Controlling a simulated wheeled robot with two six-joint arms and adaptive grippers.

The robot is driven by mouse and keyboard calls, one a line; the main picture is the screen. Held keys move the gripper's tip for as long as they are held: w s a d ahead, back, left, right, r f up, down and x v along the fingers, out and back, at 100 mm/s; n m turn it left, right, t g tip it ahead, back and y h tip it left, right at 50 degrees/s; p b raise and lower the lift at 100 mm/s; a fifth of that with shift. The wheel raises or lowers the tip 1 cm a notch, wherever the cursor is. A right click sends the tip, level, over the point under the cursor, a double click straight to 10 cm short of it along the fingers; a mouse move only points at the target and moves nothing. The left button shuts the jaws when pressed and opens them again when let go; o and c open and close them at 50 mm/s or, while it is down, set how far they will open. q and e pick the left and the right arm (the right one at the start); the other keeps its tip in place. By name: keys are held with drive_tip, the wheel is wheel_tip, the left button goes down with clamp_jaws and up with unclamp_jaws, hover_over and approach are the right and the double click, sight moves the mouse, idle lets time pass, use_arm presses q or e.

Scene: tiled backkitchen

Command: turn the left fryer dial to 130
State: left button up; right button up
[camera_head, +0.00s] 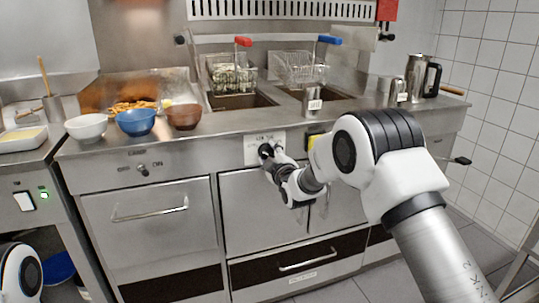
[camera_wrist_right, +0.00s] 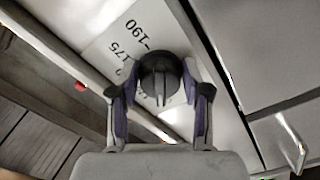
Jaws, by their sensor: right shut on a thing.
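The left fryer dial (camera_head: 265,150) is a black knob on a white scale plate (camera_head: 251,151) on the fryer's front panel. In the right wrist view, the dial (camera_wrist_right: 160,68) is a round black knob with a raised ridge. The printed 175 and 190 show on its plate (camera_wrist_right: 124,43); the lower part of the scale is hidden by the knob and fingers. My right gripper (camera_head: 272,157) is at the dial, its fingers (camera_wrist_right: 160,98) shut on the knob from both sides. I cannot read the dial's setting. My left gripper is out of view.
Two fry baskets, one red-handled (camera_head: 243,42) and one blue-handled (camera_head: 329,40), are above the fryer wells. Bowls, including a blue one (camera_head: 136,122), stand on the counter at left. My right arm covers the panel right of the dial. A drawer handle (camera_head: 307,259) sits below.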

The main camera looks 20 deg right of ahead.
drive_tip(key=m+p, duration=0.1)
drive_tip(key=m, duration=0.2)
drive_tip(key=shift+a+m, duration=0.1)
drive_tip(key=shift+m, duration=1.9)
drive_tip(key=o, duration=1.2)
drive_tip(key=shift+f, duration=0.1)
drive_tip(key=shift+c, duration=0.2)
drive_tip(key=s, duration=1.2)
drive_tip(key=shift+d, duration=0.2)
